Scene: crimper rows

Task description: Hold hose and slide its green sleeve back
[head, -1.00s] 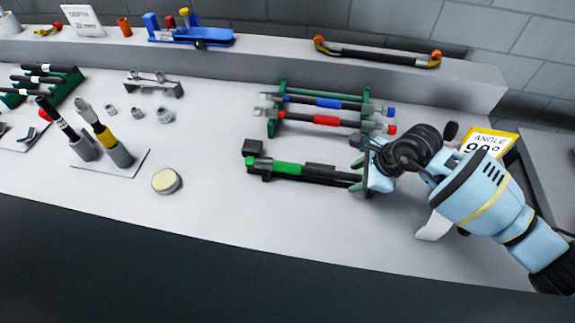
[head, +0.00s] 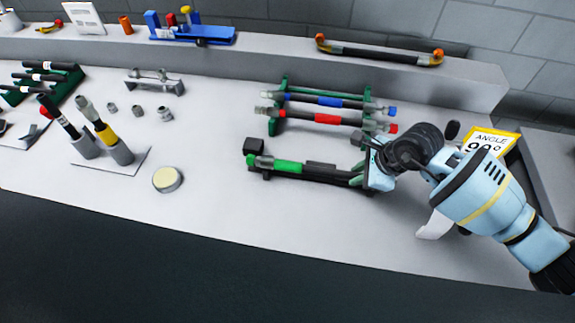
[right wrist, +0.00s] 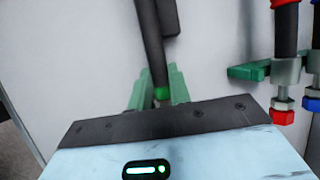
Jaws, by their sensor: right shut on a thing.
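My right gripper (head: 358,180) is shut on the hose's right end. The fingers partly hide that end. My left gripper is in neither view.
Behind, a green rack (head: 281,84) holds a blue-sleeved hose (head: 328,101) and a red-sleeved hose (head: 327,119). A yellow angle sign (head: 490,142) stands right, close to my right arm. A round tin (head: 167,179) lies left. The front bench is clear.

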